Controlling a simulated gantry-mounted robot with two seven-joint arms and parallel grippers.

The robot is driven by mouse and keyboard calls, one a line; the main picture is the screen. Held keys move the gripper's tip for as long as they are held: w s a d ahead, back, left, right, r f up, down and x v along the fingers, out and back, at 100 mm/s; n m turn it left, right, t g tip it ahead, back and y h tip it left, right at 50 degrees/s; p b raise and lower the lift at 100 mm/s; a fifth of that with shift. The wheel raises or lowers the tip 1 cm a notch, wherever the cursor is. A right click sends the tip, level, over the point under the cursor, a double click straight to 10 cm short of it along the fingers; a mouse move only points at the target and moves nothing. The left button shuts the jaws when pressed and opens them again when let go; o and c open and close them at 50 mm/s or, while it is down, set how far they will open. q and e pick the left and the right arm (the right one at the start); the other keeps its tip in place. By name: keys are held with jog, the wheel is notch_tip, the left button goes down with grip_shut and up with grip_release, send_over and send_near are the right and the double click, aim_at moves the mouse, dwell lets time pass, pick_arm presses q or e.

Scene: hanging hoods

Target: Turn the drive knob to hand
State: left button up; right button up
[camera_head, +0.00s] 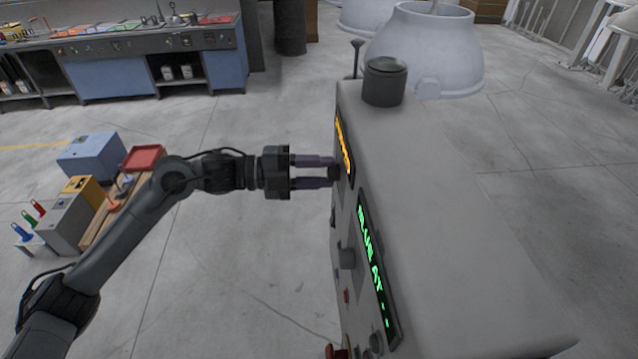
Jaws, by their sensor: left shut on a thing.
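A large grey machine cabinet (450,215) fills the right of the view, with its control face turned left and seen at a steep angle. My left gripper (332,172) reaches in level from the left, its two purple fingers shut on a small dark knob (335,173) on the upper part of that face. The fingers hide much of the knob, and I cannot read its setting or any label. Another dark knob (347,256) sits lower on the face. My right gripper is not in view.
An amber display (344,147) is beside the gripped knob, and a green display (377,270) is below it. A dark cylinder (385,81) stands on the cabinet top. Coloured boxes (92,157) stand at left, and a workbench (140,62) behind. Floor between is clear.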

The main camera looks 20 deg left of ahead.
pick_arm(q)
jog(key=shift+s+d+m+t+b, duration=0.1)
jog(key=shift+m+t+b, duration=0.3)
jog(key=shift+m+b, duration=4.4)
jog(key=shift+s+m+t+b, duration=0.1)
jog(key=shift+m+t+b, duration=0.3)
jog(key=shift+m+b, duration=4.4)
jog(key=m+p, duration=0.3)
jog(key=shift+r, duration=0.1)
jog(key=o, duration=1)
jog(key=shift+o, duration=0.2)
jog(key=v, duration=1)
jog(key=shift+s+a, duration=0.25)
jog(key=shift+a, duration=0.05)
